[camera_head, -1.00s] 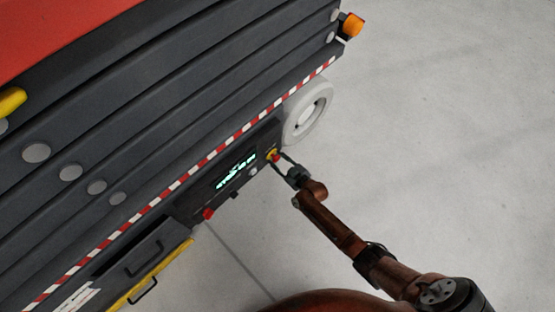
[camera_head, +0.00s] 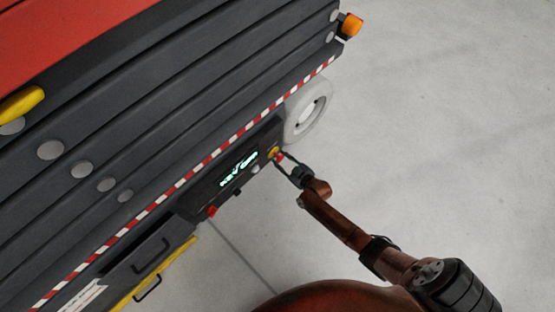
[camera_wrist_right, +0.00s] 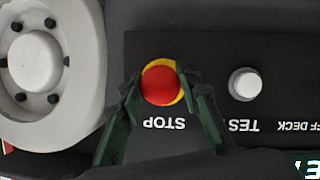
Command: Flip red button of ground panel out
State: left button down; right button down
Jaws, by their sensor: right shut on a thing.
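The ground panel (camera_head: 225,181) is a dark box low on the machine's side, with a lit green display. Its red button (camera_head: 280,156) sits at the panel's right end on a yellow base. In the right wrist view the red button (camera_wrist_right: 161,86) stands above the upside-down word STOP, with yellow showing around its upper right edge. My right gripper (camera_head: 285,160) reaches it from the lower right. In the wrist view the right gripper's (camera_wrist_right: 162,88) dark green fingers are on either side of the button, shut on it. My left gripper is not in view.
A white wheel (camera_head: 290,122) is beside the panel. A silver knob (camera_wrist_right: 245,84) is right of the button in the wrist view. Another red knob (camera_head: 212,211) is at the panel's left end. Grey floor (camera_head: 450,120) on the right is clear.

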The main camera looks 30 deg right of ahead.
jog(key=c, duration=1.6)
grip_release()
jog(key=shift+s+d, duration=0.2)
jog(key=shift+s, duration=0.1)
jog(key=shift+o, duration=1.1)
jog(key=shift+w+a, duration=0.1)
jog(key=shift+a, duration=0.05)
jog(key=v, duration=1.2)
jog(key=shift+f, duration=0.1)
